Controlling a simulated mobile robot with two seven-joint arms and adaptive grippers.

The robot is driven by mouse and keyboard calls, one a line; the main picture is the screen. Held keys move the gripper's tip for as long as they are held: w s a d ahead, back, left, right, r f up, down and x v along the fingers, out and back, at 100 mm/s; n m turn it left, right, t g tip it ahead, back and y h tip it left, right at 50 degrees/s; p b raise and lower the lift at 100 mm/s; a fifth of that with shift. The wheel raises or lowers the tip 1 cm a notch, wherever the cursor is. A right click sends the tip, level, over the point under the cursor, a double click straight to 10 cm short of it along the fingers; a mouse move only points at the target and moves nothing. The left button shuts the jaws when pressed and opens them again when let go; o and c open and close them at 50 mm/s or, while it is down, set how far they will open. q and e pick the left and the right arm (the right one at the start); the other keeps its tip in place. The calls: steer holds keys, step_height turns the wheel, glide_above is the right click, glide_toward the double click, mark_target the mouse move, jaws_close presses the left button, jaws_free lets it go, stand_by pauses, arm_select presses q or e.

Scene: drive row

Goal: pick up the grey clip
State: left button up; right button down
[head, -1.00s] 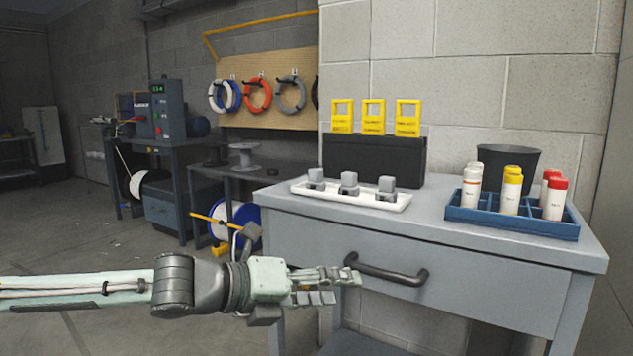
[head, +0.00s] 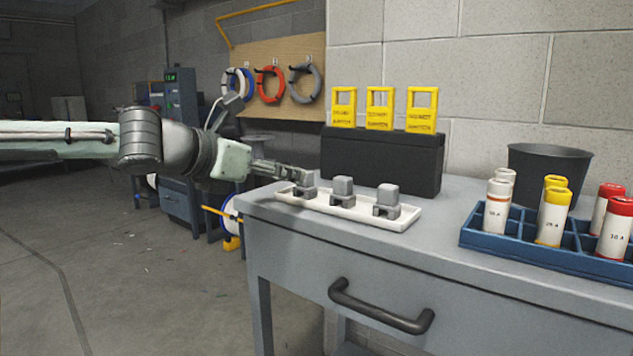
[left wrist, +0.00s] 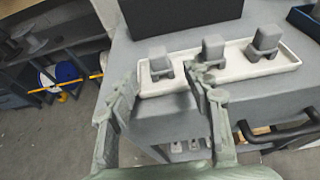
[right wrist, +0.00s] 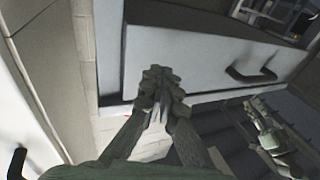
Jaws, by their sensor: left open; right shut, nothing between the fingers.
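Three grey clips stand in a row on a white tray (head: 345,212) on the grey cabinet top: the left clip (head: 304,187), the middle clip (head: 342,189) and the right clip (head: 387,201). My left gripper (head: 295,172) is open and empty at the left end of the tray, by the left clip. In the left wrist view the left clip (left wrist: 159,62) appears between the spread fingertips (left wrist: 165,76), and the right finger reaches near the middle clip (left wrist: 212,50). My right gripper (right wrist: 160,78) is shut and empty below the tabletop, showing only in the right wrist view.
A black box (head: 380,162) holding several yellow tags stands behind the tray. A blue divided tray (head: 535,252) with labelled cylinders and a dark bucket (head: 548,175) are to the right. A drawer handle (head: 380,308) sticks out in front.

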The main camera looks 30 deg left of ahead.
mark_target(300, 187)
arm_select(q)
steer(key=shift+w+f, duration=0.35)
steer(key=shift+w, duration=0.2)
steer(key=shift+w+f, duration=0.1)
steer(key=shift+w, duration=0.3)
steer(key=shift+r+p+x, duration=0.2)
steer(key=shift+p+x, duration=0.25)
steer(key=shift+x, duration=0.8)
steer(key=shift+p+x, duration=0.95)
steer(key=shift+x, duration=0.15)
arm_select(e)
steer(key=s+d+f+g+h, duration=0.1)
steer(key=d+f+g+h, duration=0.1)
steer(key=f, duration=0.4)
steer(key=s+d+f+g+h, duration=0.1)
steer(key=d+f+g+h, duration=0.1)
steer(key=d+f+g, duration=0.2)
step_height(300, 187, down, 2)
steer(key=shift+d+f+m+g, duration=0.2)
steer(key=shift+d+m+g, duration=0.1)
steer(key=shift+d, duration=0.25)
arm_select(q)
steer(key=shift+c, duration=0.2)
jaws_close()
